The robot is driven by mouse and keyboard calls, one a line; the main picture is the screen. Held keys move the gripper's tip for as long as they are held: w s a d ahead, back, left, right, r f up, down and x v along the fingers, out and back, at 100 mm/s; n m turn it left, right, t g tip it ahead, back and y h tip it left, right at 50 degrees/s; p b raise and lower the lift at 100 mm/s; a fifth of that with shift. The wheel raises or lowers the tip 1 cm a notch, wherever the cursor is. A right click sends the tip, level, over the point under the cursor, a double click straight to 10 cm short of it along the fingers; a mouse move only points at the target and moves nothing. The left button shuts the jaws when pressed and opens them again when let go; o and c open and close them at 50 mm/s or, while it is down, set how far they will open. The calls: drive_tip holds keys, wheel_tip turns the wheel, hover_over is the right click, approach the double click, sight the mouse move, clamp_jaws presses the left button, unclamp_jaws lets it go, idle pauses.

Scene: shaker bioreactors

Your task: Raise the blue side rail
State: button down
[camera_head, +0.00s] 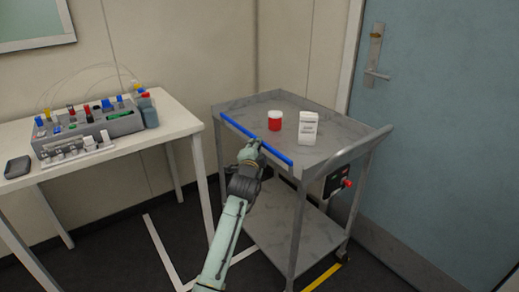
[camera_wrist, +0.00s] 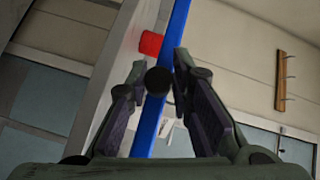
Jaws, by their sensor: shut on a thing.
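The blue side rail (camera_head: 238,126) runs along the near long side of the grey cart's top (camera_head: 250,104), level with its edge as far as I can tell. My gripper (camera_head: 253,147) is at the middle of the rail and is shut on it. In the wrist view the rail (camera_wrist: 180,25) passes lengthwise between the two fingers of my gripper (camera_wrist: 159,66). A dark round part, which I cannot identify, covers a bit of the rail there. The exact finger contact is too small to see in the head view.
A red jar with a white lid (camera_head: 275,121) and a white container (camera_head: 308,128) stand on the cart top. A control box with a red knob (camera_head: 346,183) hangs at the cart's right end. A white table (camera_head: 160,125) with lab equipment stands left. A blue door (camera_head: 435,130) is right.

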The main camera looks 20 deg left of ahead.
drive_tip(key=shift+w+d+m+g+p, duration=0.4)
drive_tip(key=shift+m+g+p, duration=0.2)
drive_tip(key=shift+g, duration=0.1)
drive_tip(key=shift+r, duration=0.1)
drive_tip(key=c, duration=1.5)
unclamp_jaws()
drive_tip(key=shift+w, duration=0.1)
drive_tip(key=shift+o, duration=0.2)
drive_tip(key=v, duration=1.2)
drive_tip(key=shift+r, duration=0.15)
